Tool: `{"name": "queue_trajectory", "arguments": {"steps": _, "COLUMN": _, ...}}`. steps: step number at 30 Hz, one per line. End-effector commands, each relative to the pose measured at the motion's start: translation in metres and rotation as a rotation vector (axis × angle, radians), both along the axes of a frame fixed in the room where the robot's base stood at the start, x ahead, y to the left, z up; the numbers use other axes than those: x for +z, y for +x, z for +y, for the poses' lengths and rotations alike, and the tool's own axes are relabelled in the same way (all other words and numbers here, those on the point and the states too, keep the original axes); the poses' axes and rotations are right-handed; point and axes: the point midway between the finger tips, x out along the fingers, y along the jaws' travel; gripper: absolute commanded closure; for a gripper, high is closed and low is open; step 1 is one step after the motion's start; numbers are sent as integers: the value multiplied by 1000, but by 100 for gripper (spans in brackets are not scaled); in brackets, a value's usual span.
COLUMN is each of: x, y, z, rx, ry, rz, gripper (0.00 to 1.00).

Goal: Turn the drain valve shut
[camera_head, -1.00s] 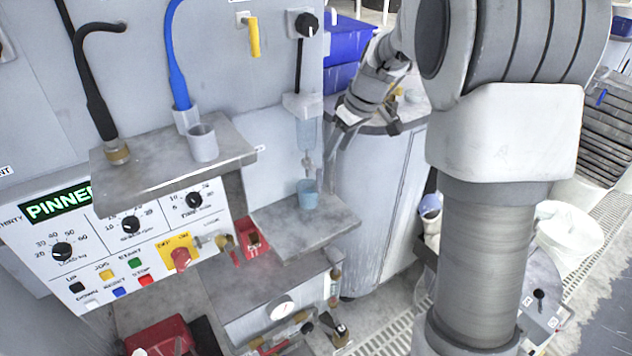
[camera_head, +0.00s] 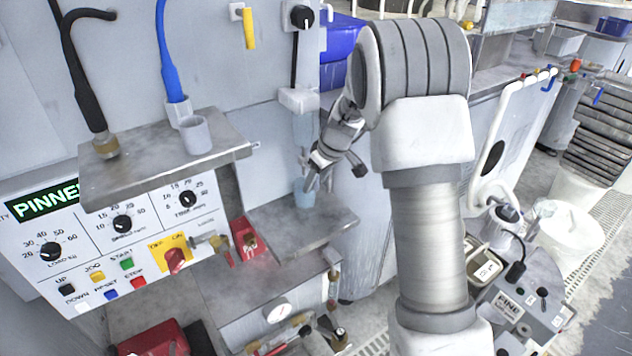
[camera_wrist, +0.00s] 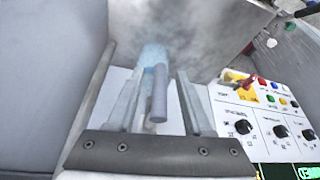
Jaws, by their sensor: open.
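A pale clear reservoir (camera_head: 304,130) hangs on the grey machine panel, with the drain fitting below it largely hidden by my gripper. A light blue cup (camera_head: 304,192) stands on the shelf beneath. My gripper (camera_head: 311,180) is beside the fitting, just above and right of the cup. In the wrist view my gripper (camera_wrist: 160,76) is open. A slim grey-blue rod (camera_wrist: 159,92), which looks like the drain valve's handle, shows between the two fingers, with gaps on both sides. The cup (camera_wrist: 154,57) shows behind it. I cannot tell whether a finger touches the rod.
The cup's metal shelf (camera_head: 300,226) lies close below my gripper. An upper shelf (camera_head: 150,158) with a grey cup (camera_head: 196,135) and hoses is left. The control panel (camera_head: 95,240) is lower left. A blue bin (camera_head: 340,40) stands behind.

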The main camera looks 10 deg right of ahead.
Motion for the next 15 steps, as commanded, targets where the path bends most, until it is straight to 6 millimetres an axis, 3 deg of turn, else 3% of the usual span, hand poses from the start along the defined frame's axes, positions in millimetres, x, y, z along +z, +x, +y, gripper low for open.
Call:
{"name": "queue_trajectory", "arguments": {"steps": 5, "x": 0, "y": 0, "z": 0, "rx": 0, "ry": 0, "rz": 0, "gripper": 49}}
{"name": "queue_trajectory", "arguments": {"steps": 13, "x": 0, "y": 0, "z": 0, "rx": 0, "ry": 0, "rz": 0, "gripper": 98}}
{"name": "queue_trajectory", "arguments": {"steps": 15, "x": 0, "y": 0, "z": 0, "rx": 0, "ry": 0, "rz": 0, "gripper": 100}}
